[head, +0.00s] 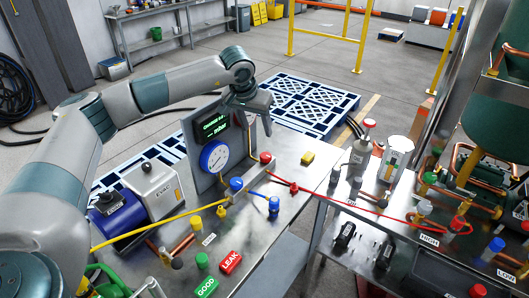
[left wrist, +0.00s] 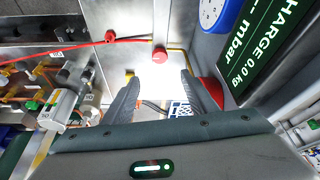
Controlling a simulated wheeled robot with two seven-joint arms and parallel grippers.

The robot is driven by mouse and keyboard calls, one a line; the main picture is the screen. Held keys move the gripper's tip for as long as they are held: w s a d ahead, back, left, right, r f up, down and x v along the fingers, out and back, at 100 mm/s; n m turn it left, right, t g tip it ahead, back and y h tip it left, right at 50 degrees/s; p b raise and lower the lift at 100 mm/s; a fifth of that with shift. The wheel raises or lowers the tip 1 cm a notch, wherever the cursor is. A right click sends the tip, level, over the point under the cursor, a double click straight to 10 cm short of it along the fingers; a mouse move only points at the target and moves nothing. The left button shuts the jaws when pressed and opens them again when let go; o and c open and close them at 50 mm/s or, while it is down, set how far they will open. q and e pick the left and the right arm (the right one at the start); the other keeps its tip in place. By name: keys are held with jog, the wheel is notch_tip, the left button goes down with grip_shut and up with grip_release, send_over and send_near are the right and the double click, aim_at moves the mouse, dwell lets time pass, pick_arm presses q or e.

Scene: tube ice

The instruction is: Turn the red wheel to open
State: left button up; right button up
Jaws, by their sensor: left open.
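A round red wheel (head: 265,157) sits on the steel bench just right of the blue-rimmed gauge. In the left wrist view the red wheel (left wrist: 160,54) lies beyond the fingertips, roughly centred between them. My left gripper (head: 262,108) is above and behind the wheel, beside the display panel. Its two dark fingers (left wrist: 160,88) are apart with nothing between them, and it does not touch the wheel. Another red part (left wrist: 212,90) shows partly behind one finger; I cannot tell what it is. My right gripper is not in view.
The display panel (head: 212,127) with its gauge (head: 214,156) stands close beside my left gripper. A red hose (head: 325,193) runs right from a fitting. Blue and yellow valves (head: 237,184) stand in front.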

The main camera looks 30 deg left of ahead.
pick_arm(q)
jog(key=p, duration=0.2)
send_near(265, 155)
jog(key=p+x, duration=0.4)
jog(key=x, duration=0.3)
jog(key=shift+w+f, duration=0.2)
jog(key=shift+f, duration=0.35)
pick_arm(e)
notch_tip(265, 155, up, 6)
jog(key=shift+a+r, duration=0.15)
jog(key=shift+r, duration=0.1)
pick_arm(q)
jog(key=shift+c, duration=0.4)
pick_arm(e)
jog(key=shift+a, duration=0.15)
pick_arm(q)
jog(key=c, duration=1)
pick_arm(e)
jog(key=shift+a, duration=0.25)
